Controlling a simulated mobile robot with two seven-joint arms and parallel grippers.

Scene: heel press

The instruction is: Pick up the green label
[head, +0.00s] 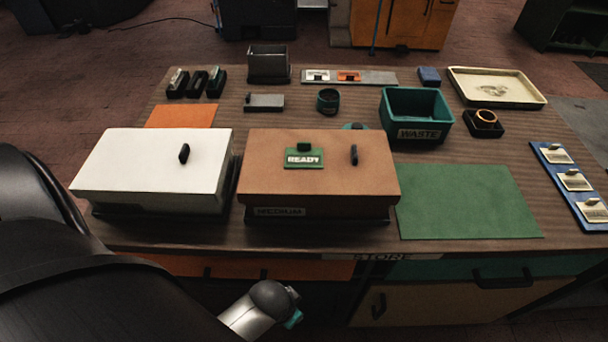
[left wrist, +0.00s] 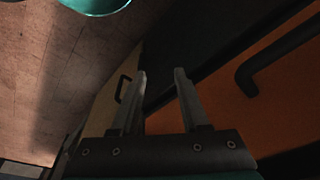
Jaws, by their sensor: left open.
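The green label (head: 304,158), marked READY, lies on top of the brown lid of the box marked MEDIUM (head: 330,178). A small dark knob stands at its back edge. My left gripper (left wrist: 160,75) is open and empty in the left wrist view, with its two fingers apart in front of the drawers. In the head view my left arm reaches in at the lower left, below the table's front edge and well short of the label; its fingers cannot be made out there. My right gripper is in neither view.
A white-lidded box (head: 140,160) stands left of the brown one. A green mat (head: 467,203) lies to the right, clear. A teal WASTE bin (head: 417,133) stands behind. Drawers with handles (head: 505,278) line the table front, close to my left gripper.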

